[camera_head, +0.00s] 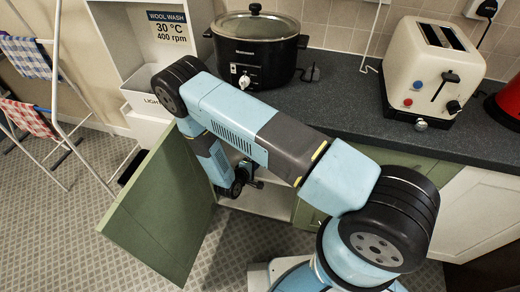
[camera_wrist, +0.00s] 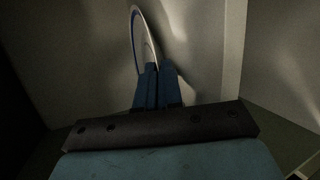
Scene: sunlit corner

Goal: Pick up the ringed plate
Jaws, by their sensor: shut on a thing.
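The ringed plate (camera_wrist: 142,38) shows in the wrist view, standing on edge and seen nearly side-on, with a pale rim and a darker line along it. My gripper (camera_wrist: 156,70) is shut on the plate's lower edge, between its two blue fingers. In the head view my gripper (camera_head: 250,172) reaches into an open low cupboard under the counter. The plate is hidden there behind my arm and the cupboard front.
The green cupboard door (camera_head: 160,215) stands open, left of my arm. Pale cupboard walls (camera_wrist: 275,60) close in around the gripper. On the dark counter (camera_head: 340,100) stand a black slow cooker (camera_head: 258,50) and a cream toaster (camera_head: 425,75). A drying rack (camera_head: 60,100) stands at left.

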